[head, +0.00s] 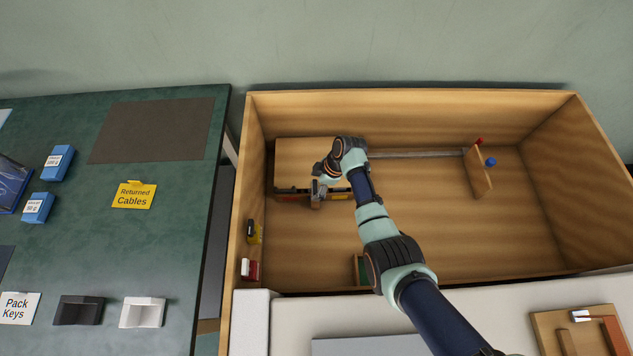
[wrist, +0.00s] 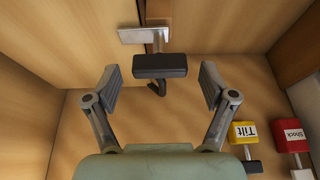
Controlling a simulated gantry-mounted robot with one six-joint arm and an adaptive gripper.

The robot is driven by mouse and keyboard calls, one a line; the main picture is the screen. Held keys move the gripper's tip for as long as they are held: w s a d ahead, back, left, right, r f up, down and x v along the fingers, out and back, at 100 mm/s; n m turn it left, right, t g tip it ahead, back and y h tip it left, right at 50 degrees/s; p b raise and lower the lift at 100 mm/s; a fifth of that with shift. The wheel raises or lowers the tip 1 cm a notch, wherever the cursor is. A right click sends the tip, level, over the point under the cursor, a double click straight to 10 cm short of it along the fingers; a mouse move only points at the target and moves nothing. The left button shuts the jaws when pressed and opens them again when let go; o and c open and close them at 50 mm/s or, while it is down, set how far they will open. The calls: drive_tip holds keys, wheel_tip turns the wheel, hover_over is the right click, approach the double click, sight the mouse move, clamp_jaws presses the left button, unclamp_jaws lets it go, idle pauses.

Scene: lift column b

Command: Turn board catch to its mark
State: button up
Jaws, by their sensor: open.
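A dark block-shaped handle (wrist: 160,66), which looks like the board catch, shows in the wrist view with a silver plate (wrist: 145,35) behind it. A dark hooked piece (wrist: 157,89) sticks out below the handle. My gripper (wrist: 160,84) is open, with one finger on each side of the handle and visible gaps to both. In the head view my gripper (head: 318,188) is at the front edge of a wooden board (head: 303,155) inside the large crate; my wrist hides much of the catch there. I cannot make out the mark for certain.
The large wooden crate (head: 420,98) surrounds the work area. Yellow Tilt (wrist: 244,132) and red Shock (wrist: 288,135) pieces sit to the right in the wrist view. A small divider (head: 478,172) with red and blue knobs stands at right.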

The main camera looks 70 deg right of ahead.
drive_tip(key=c, duration=1.2)
drive_tip(key=shift+o, duration=0.2)
drive_tip(key=shift+r+p, duration=0.1)
drive_tip(key=shift+p, duration=0.25)
drive_tip(key=m+p, duration=0.1)
drive_tip(key=m, duration=0.1)
drive_tip(key=m+h+p, duration=0.1)
drive_tip(key=p, duration=0.1)
drive_tip(key=shift+a+r+m+h, duration=0.15)
drive_tip(key=shift+m+h, duration=0.15)
drive_tip(key=shift+m, duration=0.1)
drive_tip(key=m+h+p, duration=0.1)
drive_tip(key=m+p, duration=0.1)
drive_tip(key=m+h+p, duration=0.1)
drive_tip(key=m, duration=0.2)
drive_tip(key=shift+a+p, duration=0.1)
drive_tip(key=shift+p, duration=0.3)
drive_tip(key=m, duration=0.2)
drive_tip(key=m+g+h+p, duration=0.1)
drive_tip(key=m, duration=0.2)
drive_tip(key=shift+w+f+h, duration=0.1)
drive_tip(key=shift+f+h, duration=0.1)
drive_tip(key=shift+h, duration=0.1)
drive_tip(key=shift+a+m+g+h, duration=0.1)
drive_tip(key=shift+m+g+h, duration=0.45)
drive_tip(key=shift+m, duration=1.35)
drive_tip(key=shift+m+g+y, duration=0.25)
drive_tip(key=shift+m, duration=0.05)
